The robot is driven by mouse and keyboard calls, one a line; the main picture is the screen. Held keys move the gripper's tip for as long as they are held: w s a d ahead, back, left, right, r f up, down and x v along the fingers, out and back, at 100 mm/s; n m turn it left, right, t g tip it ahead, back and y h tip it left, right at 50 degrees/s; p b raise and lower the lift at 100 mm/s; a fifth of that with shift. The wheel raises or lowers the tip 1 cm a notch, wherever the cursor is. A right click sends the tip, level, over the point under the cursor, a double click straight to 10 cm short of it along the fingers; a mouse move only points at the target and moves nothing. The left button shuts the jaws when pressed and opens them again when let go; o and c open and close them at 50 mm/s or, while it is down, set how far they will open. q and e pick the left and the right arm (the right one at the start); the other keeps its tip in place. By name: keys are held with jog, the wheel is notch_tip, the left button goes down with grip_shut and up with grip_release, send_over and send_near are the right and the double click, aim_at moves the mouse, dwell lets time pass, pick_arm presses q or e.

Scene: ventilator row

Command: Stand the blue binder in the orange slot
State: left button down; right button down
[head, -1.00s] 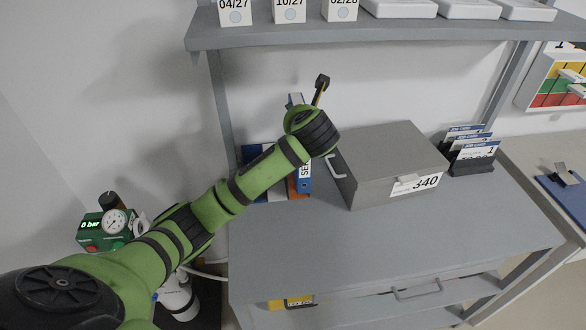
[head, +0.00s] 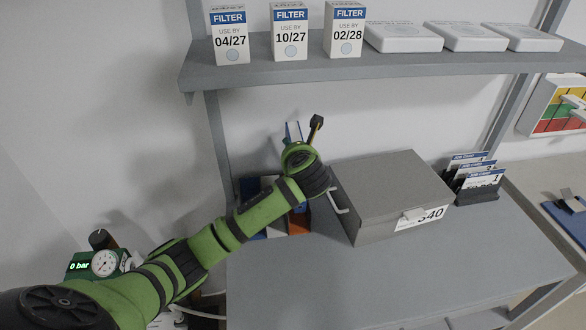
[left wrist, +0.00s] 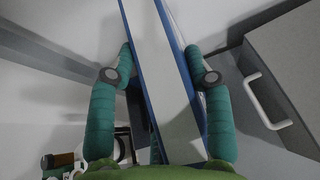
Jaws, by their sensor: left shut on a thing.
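The blue binder (head: 293,132) shows only in part in the head view, behind my left wrist and above the desk. In the left wrist view the blue binder (left wrist: 165,70), with a broad pale face, runs lengthwise between the green fingers of my left gripper (left wrist: 158,55), which is shut on it. The orange slot (head: 298,223) is below my left wrist in the head view, at the left of the grey box; it is partly hidden. I cannot tell whether the binder's lower end touches it. My right gripper is not in view.
A grey box (head: 388,190) with a handle stands close right of the slot. Dark blue binders or slots (head: 250,188) are at its left. A shelf (head: 290,72) with filter cartons (head: 289,32) hangs above. The desk (head: 400,270) in front is clear.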

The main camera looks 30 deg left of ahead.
pick_arm(q)
jog(key=f, duration=0.5)
jog(key=shift+s+f, duration=0.2)
jog(key=shift+s, duration=0.2)
jog(key=c, duration=0.7)
grip_release()
jog(key=shift+f, duration=0.15)
jog(key=shift+c, duration=0.2)
jog(key=shift+o, duration=1)
jog(key=shift+w+a+f, duration=0.1)
jog(key=shift+w+a, duration=0.05)
jog(key=shift+a+r, duration=0.15)
jog(key=shift+r, duration=0.3)
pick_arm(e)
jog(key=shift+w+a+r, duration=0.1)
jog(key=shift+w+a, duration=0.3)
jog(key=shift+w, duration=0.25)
pick_arm(q)
jog(key=v, duration=1)
jog(key=shift+d+r+g, duration=0.2)
jog(key=shift+d+g, duration=0.1)
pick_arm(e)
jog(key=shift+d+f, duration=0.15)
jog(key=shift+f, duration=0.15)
pick_arm(q)
jog(key=shift+w, duration=0.1)
